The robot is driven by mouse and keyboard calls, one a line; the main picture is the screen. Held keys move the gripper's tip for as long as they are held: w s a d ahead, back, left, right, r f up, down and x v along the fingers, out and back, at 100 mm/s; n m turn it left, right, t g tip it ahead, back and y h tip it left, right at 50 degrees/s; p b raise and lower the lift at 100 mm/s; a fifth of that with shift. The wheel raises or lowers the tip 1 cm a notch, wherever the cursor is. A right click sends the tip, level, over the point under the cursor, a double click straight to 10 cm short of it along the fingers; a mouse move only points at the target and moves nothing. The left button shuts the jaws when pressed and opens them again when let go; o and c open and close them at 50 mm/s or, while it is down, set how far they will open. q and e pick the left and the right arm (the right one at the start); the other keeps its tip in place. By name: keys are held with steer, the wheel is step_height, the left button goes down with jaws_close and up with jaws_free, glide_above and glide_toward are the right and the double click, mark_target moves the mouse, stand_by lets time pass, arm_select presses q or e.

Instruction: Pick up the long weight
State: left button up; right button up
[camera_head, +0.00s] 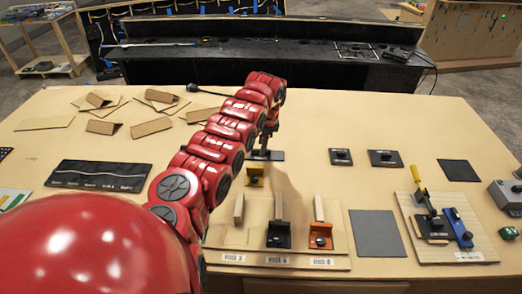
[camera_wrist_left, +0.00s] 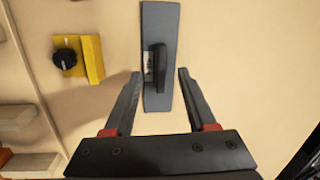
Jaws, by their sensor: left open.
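A long dark grey plate with a raised black handle, which looks like the long weight (camera_wrist_left: 161,20), lies flat on the table in the left wrist view. In the head view the long weight (camera_head: 277,156) is partly hidden by my left arm. My left gripper (camera_wrist_left: 159,74) is open, its fingers on either side of the weight's handle and plate. The fingers look apart from the handle. In the head view my left gripper (camera_head: 264,147) points down over the weight. My right gripper is not in view.
A yellow bracket with a black knob (camera_wrist_left: 68,58) stands close left of the weight. Two black knobbed plates (camera_head: 340,157) lie to the right. A wooden stand with coloured brackets (camera_head: 347,262) is nearer. Folded cardboard pieces (camera_head: 103,127) lie at the back left.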

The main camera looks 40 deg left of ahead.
arm_select(q)
steer(key=shift+a+f, duration=0.2)
steer(key=shift+f, duration=0.8)
steer(key=shift+r, duration=0.1)
jaws_close()
steer(key=shift+s+d, duration=0.1)
stand_by(0.5)
